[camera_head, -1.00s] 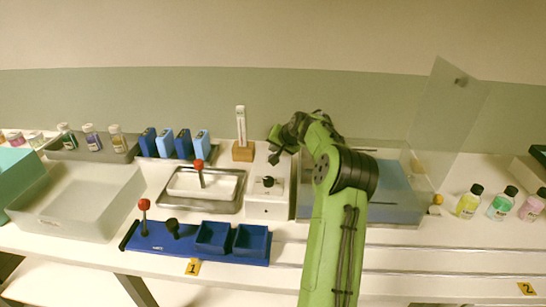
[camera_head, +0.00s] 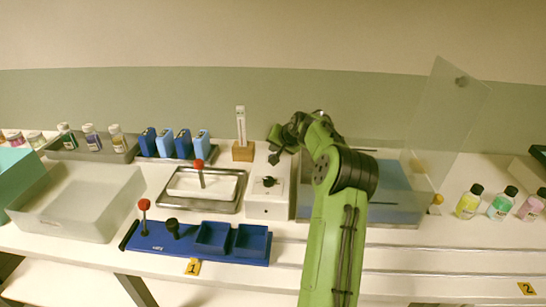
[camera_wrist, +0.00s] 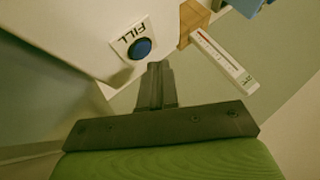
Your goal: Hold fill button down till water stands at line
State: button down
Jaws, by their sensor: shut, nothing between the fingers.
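The fill button (camera_wrist: 140,48) is a round blue button beside a white label reading FILL, on the side of a white box (camera_head: 268,205). In the wrist view my gripper (camera_wrist: 155,68) is shut and empty, with its fingertips right by the lower right edge of the button. I cannot tell whether they touch it. The button is hidden there. The water and its line cannot be made out; a basin (camera_head: 385,220) with a blue inside is partly behind my arm.
A gauge on a wooden block (camera_head: 243,152) stands left of my gripper and also shows in the wrist view (camera_wrist: 222,60). A clear raised panel (camera_head: 445,120) stands at the right. A metal tray (camera_head: 204,206) and blue rack (camera_head: 200,247) lie left of the box.

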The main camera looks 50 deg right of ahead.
jog(key=shift+f, duration=0.45)
jog(key=shift+f+b, duration=0.4)
jog(key=shift+b, duration=0.05)
dwell(5.9)
jog(key=shift+r, duration=0.1)
dwell(0.6)
jog(key=shift+r+p, duration=0.75)
jog(key=shift+p, duration=0.05)
